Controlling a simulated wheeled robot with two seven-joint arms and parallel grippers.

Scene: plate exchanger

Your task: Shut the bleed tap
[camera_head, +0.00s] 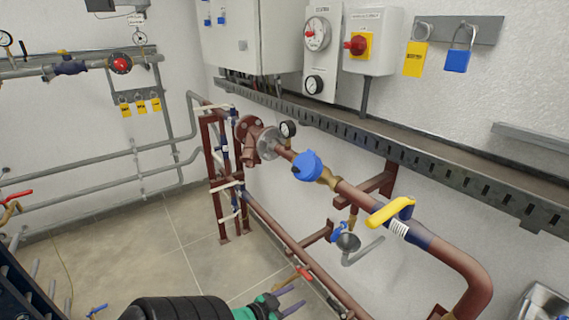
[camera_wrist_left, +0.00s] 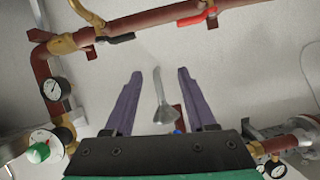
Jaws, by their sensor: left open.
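The likely bleed tap, a small tap with a blue handle (camera_head: 336,231), hangs on a brass branch under the red-brown pipe in the head view. A grey funnel (camera_head: 349,243) with a bent drain tube sits beside it. My left gripper (camera_head: 291,299) is at the bottom, lower left of the tap in the picture, open and apart from it. In the left wrist view the open purple fingers (camera_wrist_left: 158,75) frame the grey funnel (camera_wrist_left: 165,116). A bit of blue (camera_wrist_left: 179,128) shows beside it, mostly hidden by the gripper body. My right gripper is not seen.
A blue handwheel (camera_head: 308,166) and a yellow lever (camera_head: 391,211) sit on the main pipe (camera_head: 451,252). A red lever (camera_head: 303,273) is on the lower pipe near my gripper. A slotted tray (camera_head: 380,148) runs along the wall. A sink (camera_head: 541,303) is at lower right.

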